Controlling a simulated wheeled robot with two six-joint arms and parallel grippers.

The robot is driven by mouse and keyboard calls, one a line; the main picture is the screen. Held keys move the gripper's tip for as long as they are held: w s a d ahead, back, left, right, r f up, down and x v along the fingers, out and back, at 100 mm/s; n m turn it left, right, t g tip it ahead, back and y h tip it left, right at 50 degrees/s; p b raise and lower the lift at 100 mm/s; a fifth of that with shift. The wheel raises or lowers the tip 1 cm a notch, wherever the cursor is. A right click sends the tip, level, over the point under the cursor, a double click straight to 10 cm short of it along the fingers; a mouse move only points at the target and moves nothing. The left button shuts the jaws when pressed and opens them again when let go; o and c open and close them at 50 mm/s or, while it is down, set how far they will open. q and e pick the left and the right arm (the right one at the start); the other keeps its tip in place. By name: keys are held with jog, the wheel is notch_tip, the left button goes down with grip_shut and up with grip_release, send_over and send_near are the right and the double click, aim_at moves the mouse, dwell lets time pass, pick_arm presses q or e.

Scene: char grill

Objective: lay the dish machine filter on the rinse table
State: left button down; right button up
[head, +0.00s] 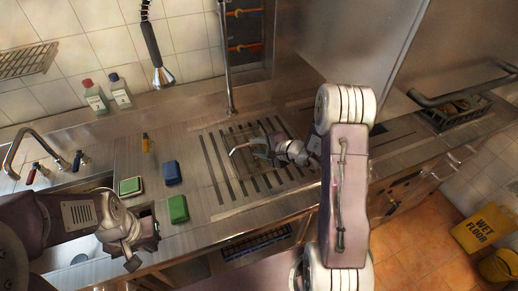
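The rinse table appears to be the steel counter with dark parallel slots (222,172) in the middle. My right gripper (262,151) is low over these slots, its arm coming from the right. A thin curved metal piece (238,149) shows at its fingertips; it may be the handle of the dish machine filter, but the filter itself I cannot make out clearly. Whether the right fingers are closed on it I cannot tell. My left gripper (143,251) is at the counter's front edge, near the sink, with its fingers apart and nothing visible between them.
A green sponge (178,209), a blue block (172,173) and a green-yellow sponge (130,186) lie left of the slots. Two bottles (121,92) stand at the wall. A hanging sprayer (162,75) and a vertical pipe (226,60) rise behind. A dark basket (437,121) stands at right.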

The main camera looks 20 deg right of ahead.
jog(key=s+a+n+g+y, duration=0.2)
jog(key=s+a+n+g, duration=0.4)
jog(key=s+a, duration=0.45)
jog(key=s+d+n+g+h, duration=0.2)
jog(key=s+n+g+h, duration=0.15)
jog(key=s, duration=0.75)
jog(key=s+d+r+n+h, duration=0.1)
jog(key=s+d+n+h, duration=0.1)
jog(key=d+n+h, duration=0.2)
jog(key=shift+s+d+n, duration=0.4)
jog(key=shift+d+n, duration=0.35)
jog(key=shift+d, duration=0.3)
